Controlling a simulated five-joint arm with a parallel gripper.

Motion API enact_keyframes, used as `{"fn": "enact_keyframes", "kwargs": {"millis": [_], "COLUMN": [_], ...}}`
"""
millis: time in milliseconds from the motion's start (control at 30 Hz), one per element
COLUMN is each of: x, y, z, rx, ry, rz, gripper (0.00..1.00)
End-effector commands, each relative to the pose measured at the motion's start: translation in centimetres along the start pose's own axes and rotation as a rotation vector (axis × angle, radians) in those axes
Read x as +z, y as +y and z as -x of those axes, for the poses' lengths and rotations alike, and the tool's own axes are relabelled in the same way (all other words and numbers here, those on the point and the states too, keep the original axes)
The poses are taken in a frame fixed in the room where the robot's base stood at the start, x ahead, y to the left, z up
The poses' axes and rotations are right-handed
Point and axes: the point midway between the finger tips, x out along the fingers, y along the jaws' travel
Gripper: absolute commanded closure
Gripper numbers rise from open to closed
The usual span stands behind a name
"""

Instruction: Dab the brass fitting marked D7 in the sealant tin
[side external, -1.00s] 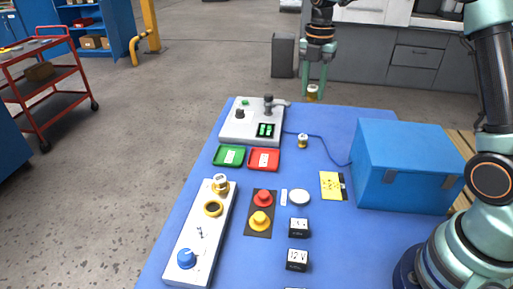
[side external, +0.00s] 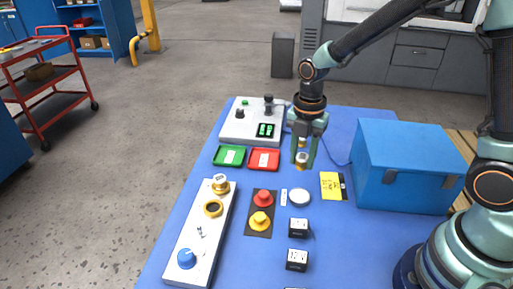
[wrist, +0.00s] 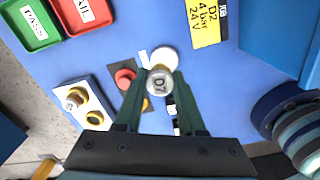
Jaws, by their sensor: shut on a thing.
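My gripper (side external: 302,165) is shut on a small brass fitting (side external: 301,158) with a pale top. The gap between fitting and tin is hard to judge.
A white valve panel (side external: 176,262) with brass parts and a blue knob lies front left. Red and yellow buttons (side external: 262,209) sit beside the tin. Green (side external: 229,156) and red trays (side external: 264,159) are behind. A yellow card (side external: 332,186) and blue box (side external: 405,180) stand right.

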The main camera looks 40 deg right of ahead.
Motion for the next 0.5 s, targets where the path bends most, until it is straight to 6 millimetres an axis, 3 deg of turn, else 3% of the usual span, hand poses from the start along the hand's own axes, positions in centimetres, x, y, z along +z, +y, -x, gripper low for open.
{"fn": "enact_keyframes", "kwargs": {"millis": [167,500], "x": [-1.4,-1.5], "y": [-0.9,-1.1], "z": [-1.0,-3.6], "rx": [0.0,-0.004], "ry": [0.0,0.001], "rz": [0.001,-0.001], "gripper": [1.0,1.0]}}
